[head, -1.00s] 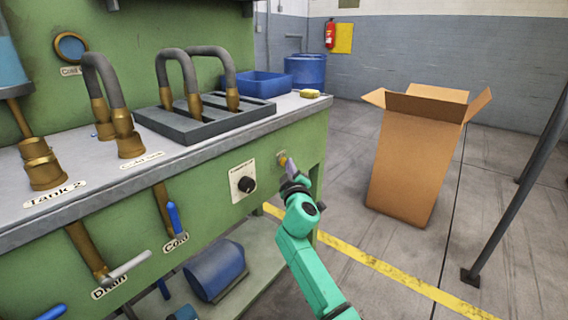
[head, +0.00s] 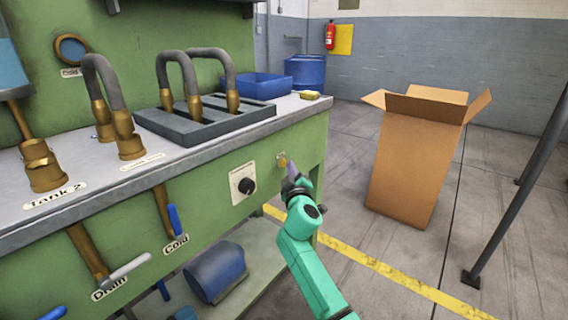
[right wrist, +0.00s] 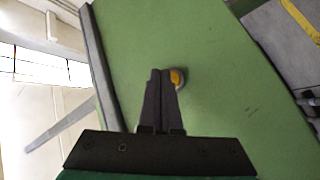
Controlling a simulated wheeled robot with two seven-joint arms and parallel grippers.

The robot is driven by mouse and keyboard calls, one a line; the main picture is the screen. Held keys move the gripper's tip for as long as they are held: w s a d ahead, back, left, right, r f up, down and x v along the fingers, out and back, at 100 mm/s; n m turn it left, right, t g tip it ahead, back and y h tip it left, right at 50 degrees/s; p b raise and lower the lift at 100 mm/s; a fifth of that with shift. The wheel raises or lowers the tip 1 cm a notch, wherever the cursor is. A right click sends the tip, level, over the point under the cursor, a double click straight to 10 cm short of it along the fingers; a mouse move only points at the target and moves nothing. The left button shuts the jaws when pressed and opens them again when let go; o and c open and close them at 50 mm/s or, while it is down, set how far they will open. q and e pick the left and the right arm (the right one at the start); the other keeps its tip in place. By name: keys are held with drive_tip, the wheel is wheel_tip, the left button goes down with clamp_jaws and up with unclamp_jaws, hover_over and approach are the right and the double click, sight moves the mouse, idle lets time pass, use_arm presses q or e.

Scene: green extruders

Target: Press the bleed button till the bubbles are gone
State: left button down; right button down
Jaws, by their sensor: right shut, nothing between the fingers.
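The bleed button is a small yellow knob (head: 283,162) on the green front panel, near the bench's right end. It also shows in the right wrist view (right wrist: 177,78), partly hidden by the fingers. My right gripper (head: 291,168) is shut and empty, with its fingertips close in front of the button. In the right wrist view the fingertips (right wrist: 160,72) lie just left of the button; I cannot tell whether they touch it. No bubbles can be made out. My left gripper is not in view.
Drain (head: 128,266) and Cold (head: 174,219) valve handles stick out further left. A cardboard box (head: 415,160) stands on the floor to the right, with free floor between it and the bench.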

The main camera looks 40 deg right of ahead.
drive_tip(key=shift+s+d, duration=0.1)
drive_tip(key=shift+s, duration=0.1)
drive_tip(key=s+p, duration=0.1)
drive_tip(key=s, duration=0.1)
drive_tip(key=s+d, duration=0.1)
drive_tip(key=s, duration=0.1)
drive_tip(key=shift+s+d+p, duration=0.2)
drive_tip(key=shift+s+p, duration=0.15)
drive_tip(key=shift+s, duration=0.05)
idle(0.7)
